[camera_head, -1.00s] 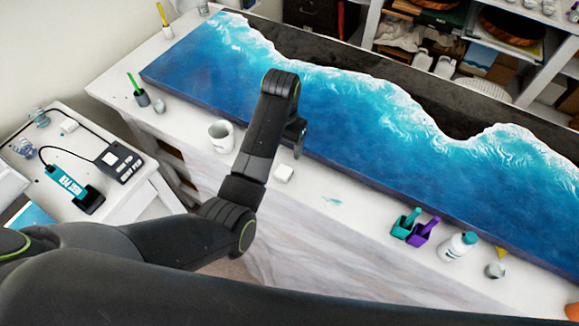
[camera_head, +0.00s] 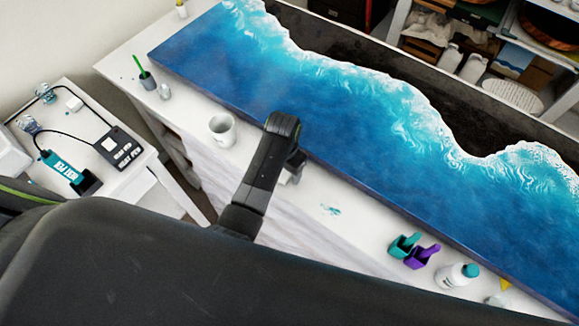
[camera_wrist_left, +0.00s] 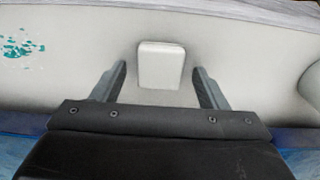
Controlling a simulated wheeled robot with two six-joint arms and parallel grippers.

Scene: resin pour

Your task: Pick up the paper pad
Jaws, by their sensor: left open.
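The paper pad is a small white block with rounded corners, seen in the left wrist view (camera_wrist_left: 161,65) on the pale tabletop. My left gripper (camera_wrist_left: 160,78) is open, with one finger on each side of the pad and a gap on both sides. Nothing is held. Whether the fingertips are at the pad's height cannot be told. In the head view the left gripper (camera_head: 295,168) is over the bench's front strip and mostly hides the pad. My right gripper is not in view.
A white mug (camera_head: 222,130) stands left of the gripper. The blue resin slab (camera_head: 330,120) lies just behind it. Teal (camera_head: 402,246) and purple (camera_head: 420,256) scoops and a white bottle (camera_head: 455,277) stand to the right. The strip between has a teal smear (camera_head: 331,210).

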